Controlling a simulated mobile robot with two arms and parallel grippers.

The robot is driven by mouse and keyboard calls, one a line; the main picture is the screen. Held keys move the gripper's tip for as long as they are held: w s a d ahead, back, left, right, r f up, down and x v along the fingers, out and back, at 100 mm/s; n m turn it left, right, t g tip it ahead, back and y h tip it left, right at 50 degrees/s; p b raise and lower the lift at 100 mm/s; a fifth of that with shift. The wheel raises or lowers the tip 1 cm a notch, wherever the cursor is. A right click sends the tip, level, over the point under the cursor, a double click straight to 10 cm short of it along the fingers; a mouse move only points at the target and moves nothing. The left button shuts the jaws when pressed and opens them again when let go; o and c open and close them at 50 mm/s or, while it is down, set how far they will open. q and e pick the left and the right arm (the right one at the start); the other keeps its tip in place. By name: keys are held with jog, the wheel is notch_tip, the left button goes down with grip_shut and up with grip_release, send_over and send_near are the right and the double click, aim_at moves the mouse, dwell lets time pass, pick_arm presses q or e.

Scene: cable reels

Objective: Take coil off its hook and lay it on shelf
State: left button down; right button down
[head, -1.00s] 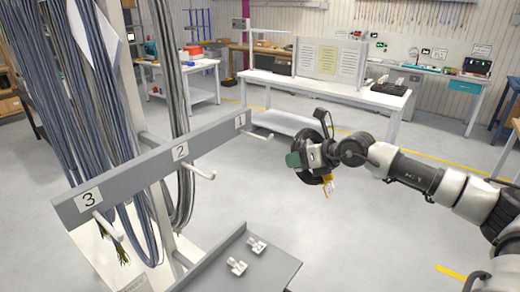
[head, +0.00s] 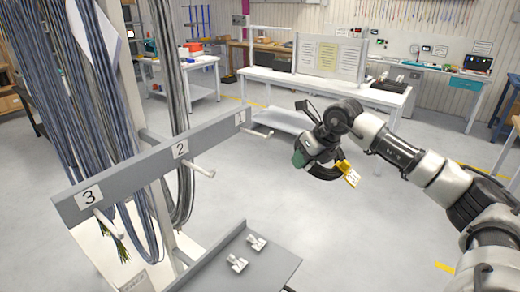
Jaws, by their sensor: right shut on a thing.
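My right gripper (head: 304,159) is shut on a dark coil (head: 326,173) with a yellow tag (head: 349,174). It holds the coil in the air, right of the hook rail and clear of it. The gripper hides part of the coil. The grey rail (head: 150,172) carries labels 1, 2 and 3, each with a white hook. Hook 1 (head: 257,133), hook 2 (head: 200,170) and hook 3 (head: 108,224) show no coil on them. The grey shelf (head: 272,277) is at the bottom, below the rail, left of and lower than the coil. My left gripper is not in view.
Small white pieces (head: 238,263) lie on the shelf. Long cables (head: 85,110) hang behind the rail at the left. A white workbench (head: 330,91) stands at the back. The floor between the rack and bench is clear.

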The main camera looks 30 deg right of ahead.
jog(key=shift+g, duration=0.3)
jog(key=shift+s, duration=0.1)
jog(key=g, duration=0.1)
jog(key=g+h, duration=0.1)
jog(key=s+g, duration=0.1)
jog(key=shift+s+d+r+g+h, duration=0.1)
jog(key=shift+d+g+h, duration=0.2)
jog(key=shift+g, duration=0.1)
jog(key=shift+s+d+g+h, duration=0.1)
jog(key=shift+s+g+h, duration=0.2)
jog(key=shift+g, duration=0.3)
jog(key=shift+f, duration=0.2)
